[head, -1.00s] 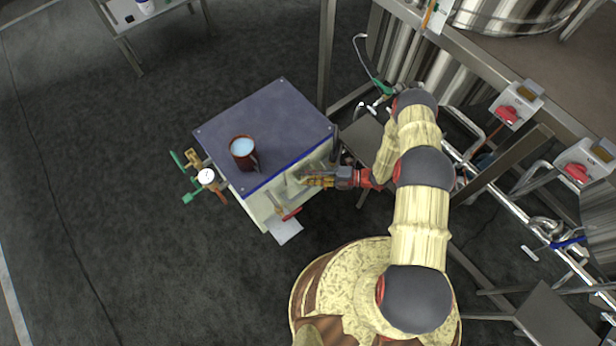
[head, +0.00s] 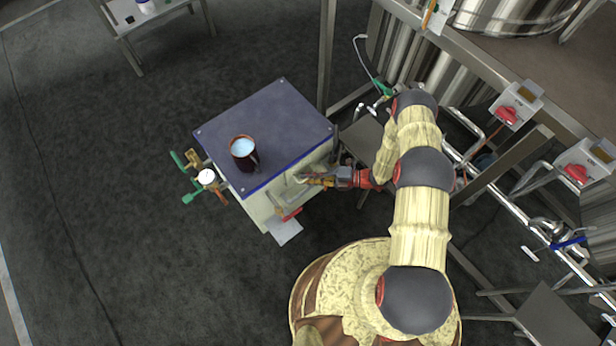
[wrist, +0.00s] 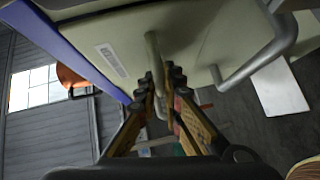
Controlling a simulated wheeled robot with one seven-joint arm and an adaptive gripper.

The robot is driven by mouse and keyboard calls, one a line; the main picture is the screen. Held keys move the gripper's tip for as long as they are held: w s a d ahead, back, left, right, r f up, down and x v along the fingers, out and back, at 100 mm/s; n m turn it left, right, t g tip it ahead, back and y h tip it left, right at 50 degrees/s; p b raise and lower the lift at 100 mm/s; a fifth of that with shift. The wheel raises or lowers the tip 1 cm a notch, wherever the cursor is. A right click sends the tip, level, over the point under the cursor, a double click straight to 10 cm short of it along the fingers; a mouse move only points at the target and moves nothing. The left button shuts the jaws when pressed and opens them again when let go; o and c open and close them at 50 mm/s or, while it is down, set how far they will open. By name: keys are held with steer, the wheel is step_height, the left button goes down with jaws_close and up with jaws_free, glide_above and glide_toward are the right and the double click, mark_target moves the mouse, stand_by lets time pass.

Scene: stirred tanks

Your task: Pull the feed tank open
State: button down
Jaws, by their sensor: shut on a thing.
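The feed tank is a pale box (head: 257,213) with a blue-grey top (head: 270,120), standing on the floor left of my arm. Its front bears metal bar handles; one bar (wrist: 153,55) runs between my fingers in the wrist view, and another bent bar (wrist: 258,65) is to its right. My gripper (head: 308,180) is at the front face just below the top's edge. In the wrist view my gripper (wrist: 160,88) has its two fingers on either side of the bar and is shut on it. The front looks closed; any gap is too small to tell.
Green-handled valves and a gauge (head: 206,177) stick out at the left. A steel frame with pipes and red switches (head: 507,114) crowds the right. The floor at left is clear.

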stand_by(0.4)
steer(key=s+d, duration=0.7)
steer(key=s, duration=0.4)
steer(key=shift+d, duration=0.25)
steer(key=c, duration=2)
jaws_free()
steer(key=shift+o, duration=0.2)
steer(key=shift+d, duration=0.1)
steer(key=v, duration=1.1)
steer(key=shift+s+d, duration=0.15)
steer(key=shift+d, duration=0.25)
